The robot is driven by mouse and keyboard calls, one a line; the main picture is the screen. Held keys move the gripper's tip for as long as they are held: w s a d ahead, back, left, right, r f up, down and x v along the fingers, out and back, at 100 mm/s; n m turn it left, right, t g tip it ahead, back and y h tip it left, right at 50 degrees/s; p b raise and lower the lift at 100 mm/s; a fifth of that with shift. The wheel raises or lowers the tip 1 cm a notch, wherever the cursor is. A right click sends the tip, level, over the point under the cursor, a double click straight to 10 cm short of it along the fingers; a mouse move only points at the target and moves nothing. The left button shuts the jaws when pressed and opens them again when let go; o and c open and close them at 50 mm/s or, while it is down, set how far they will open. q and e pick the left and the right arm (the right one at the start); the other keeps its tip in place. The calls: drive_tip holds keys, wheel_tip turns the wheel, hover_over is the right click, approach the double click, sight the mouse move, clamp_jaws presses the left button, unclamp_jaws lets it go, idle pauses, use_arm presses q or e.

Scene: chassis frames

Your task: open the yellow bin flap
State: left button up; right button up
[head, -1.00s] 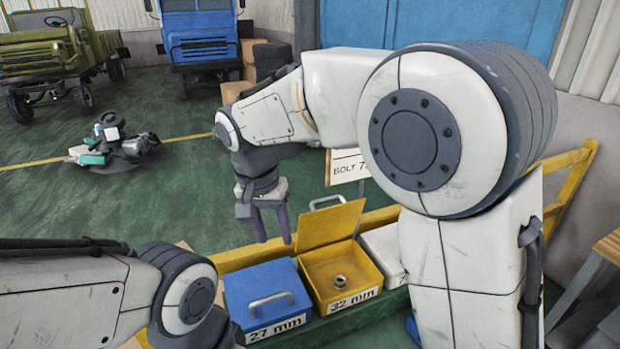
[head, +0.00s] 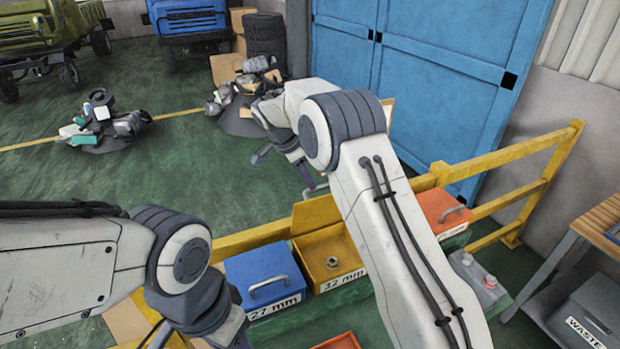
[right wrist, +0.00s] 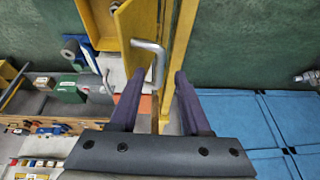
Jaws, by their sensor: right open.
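The yellow bin (head: 350,254) labelled 32 mm stands open in the head view, with a metal nut (head: 332,262) inside. Its yellow flap (head: 312,215) is raised at the back edge. My right forearm covers the right part of the bin and flap. My right gripper (head: 284,171) is open and empty, above and behind the flap. In the right wrist view the flap (right wrist: 134,35) and its metal handle (right wrist: 158,62) lie ahead of the spread fingers (right wrist: 157,95); contact cannot be seen. My left wrist shows at lower left, its fingers out of frame.
The closed blue 27 mm bin (head: 265,277) is left of the yellow one. An orange bin (head: 441,212) is further right. A yellow rail (head: 540,147) runs behind the bins. A workbench and waste bin (head: 590,312) stand at right. Open green floor lies behind the rail.

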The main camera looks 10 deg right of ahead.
sight(318, 205)
drive_tip(key=shift+p+x, duration=0.5)
drive_tip(key=shift+x, duration=1.15)
drive_tip(key=shift+c, duration=0.4)
clamp_jaws()
